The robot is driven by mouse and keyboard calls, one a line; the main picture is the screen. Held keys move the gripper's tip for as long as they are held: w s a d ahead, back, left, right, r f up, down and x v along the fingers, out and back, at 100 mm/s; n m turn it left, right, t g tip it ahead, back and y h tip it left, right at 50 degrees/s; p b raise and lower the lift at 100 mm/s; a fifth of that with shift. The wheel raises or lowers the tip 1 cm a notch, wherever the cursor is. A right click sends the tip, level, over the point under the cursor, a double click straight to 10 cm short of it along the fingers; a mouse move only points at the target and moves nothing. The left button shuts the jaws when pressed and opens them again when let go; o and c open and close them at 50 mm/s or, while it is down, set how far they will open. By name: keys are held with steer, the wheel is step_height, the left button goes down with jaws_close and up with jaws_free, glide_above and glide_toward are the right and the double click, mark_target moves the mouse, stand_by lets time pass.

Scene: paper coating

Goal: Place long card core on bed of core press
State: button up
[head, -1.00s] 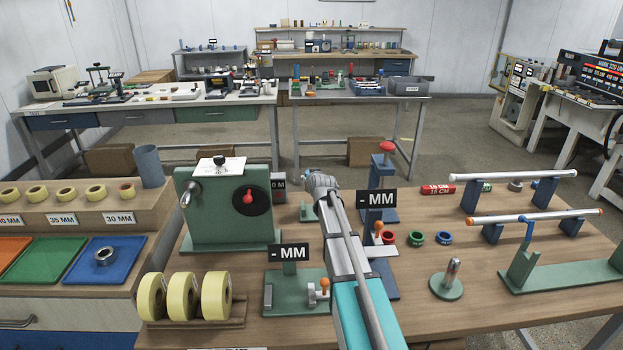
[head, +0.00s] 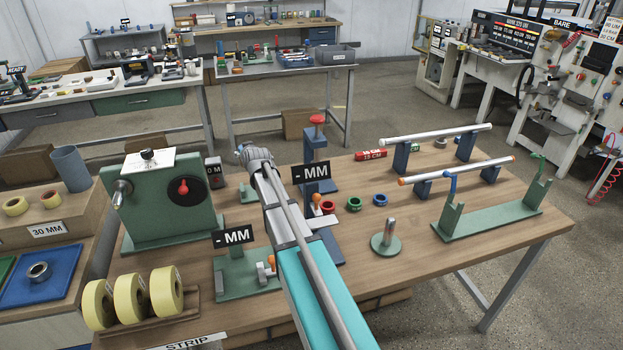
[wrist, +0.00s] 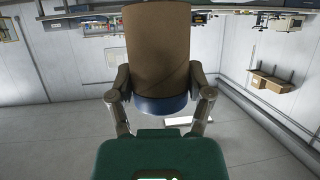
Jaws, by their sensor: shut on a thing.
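My gripper (wrist: 159,78) is shut on a brown card core (wrist: 157,45) in the wrist view, with one finger on each side. The core is a plain tube with a dark blue face at its lower end in that view. My arm's end shows at the middle left in the head view, but the fingers and core are hidden there. No machine is clearly labelled as the core press. A tall pale machine with a "BARE" sign (head: 572,90) stands at the far right; I cannot tell whether it is the press, and no bed is clear.
The wooden bench (head: 390,265) carries a green crank machine (head: 160,225), yellow tape rolls (head: 128,302), a blue stand with a red knob (head: 317,150) and a green rod stand (head: 490,220). Open floor (head: 440,125) lies between the bench and the machines behind.

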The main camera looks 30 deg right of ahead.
step_height(320, 180, up, 16)
steer(key=p, duration=1.4)
steer(key=shift+f+p, duration=0.25)
steer(key=shift+p, duration=0.05)
steer(key=shift+s, duration=0.2)
